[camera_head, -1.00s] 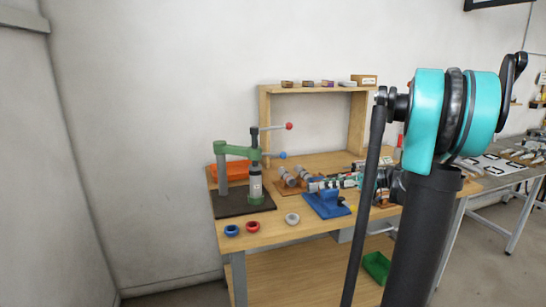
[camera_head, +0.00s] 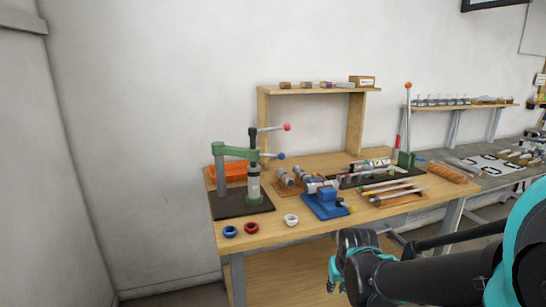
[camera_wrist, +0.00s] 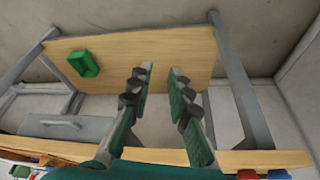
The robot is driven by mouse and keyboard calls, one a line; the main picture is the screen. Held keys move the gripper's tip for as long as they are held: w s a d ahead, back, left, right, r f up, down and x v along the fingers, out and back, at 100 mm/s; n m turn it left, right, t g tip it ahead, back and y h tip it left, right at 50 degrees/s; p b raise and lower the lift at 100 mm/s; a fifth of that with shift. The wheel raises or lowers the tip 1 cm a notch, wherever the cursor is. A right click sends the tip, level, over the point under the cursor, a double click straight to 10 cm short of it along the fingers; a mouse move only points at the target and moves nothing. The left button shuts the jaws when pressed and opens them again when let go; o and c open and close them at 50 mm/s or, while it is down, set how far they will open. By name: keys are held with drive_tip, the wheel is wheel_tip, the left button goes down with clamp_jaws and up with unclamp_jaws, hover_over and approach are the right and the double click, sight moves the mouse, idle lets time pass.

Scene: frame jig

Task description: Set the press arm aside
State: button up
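A press stands at the left of the bench in the head view. Its green press arm (camera_head: 232,152) reaches from a grey post across to the top of an upright cylinder (camera_head: 254,184) with a green foot. Two levers stick out to the right, one with a red knob (camera_head: 287,127), a lower one with a blue knob (camera_head: 281,156). The press base is a dark plate (camera_head: 230,207). My gripper (camera_head: 334,275) is in front of the bench, low and right of the press, touching nothing. In the wrist view my gripper (camera_wrist: 159,75) has its fingers apart and empty.
Blue (camera_head: 230,231), red (camera_head: 251,228) and white (camera_head: 291,219) rings lie at the bench's front. A blue fixture (camera_head: 327,204) and an orange bin (camera_head: 223,169) flank the press. The wrist view faces the lower shelf (camera_wrist: 180,50) with a green tray (camera_wrist: 83,63).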

drive_tip(key=shift+m, duration=0.3)
drive_tip(key=w+a+r, duration=0.1)
drive_tip(key=w+r, duration=0.2)
drive_tip(key=w+a+r, duration=0.1)
drive_tip(key=w+r, duration=0.5)
drive_tip(key=w, duration=0.1)
drive_tip(key=shift+a, duration=0.4)
clamp_jaws()
drive_tip(key=w+a+r+m, duration=0.1)
drive_tip(key=w+a+r, duration=0.4)
drive_tip(key=r, duration=0.6)
drive_tip(key=w+a+r+m+g, duration=0.1)
drive_tip(key=w+a+r, duration=0.35)
drive_tip(key=r, duration=0.55)
drive_tip(key=w+a+r, duration=0.5)
drive_tip(key=a+r, duration=0.1)
drive_tip(key=r, duration=0.5)
drive_tip(key=w+d+f, duration=0.2)
drive_tip(key=w+f, duration=0.4)
drive_tip(key=f, duration=0.4)
drive_tip(key=shift+d+f+h, duration=0.15)
drive_tip(key=shift+f+h, duration=0.1)
drive_tip(key=shift+h, duration=0.15)
drive_tip(key=shift+w, duration=0.15)
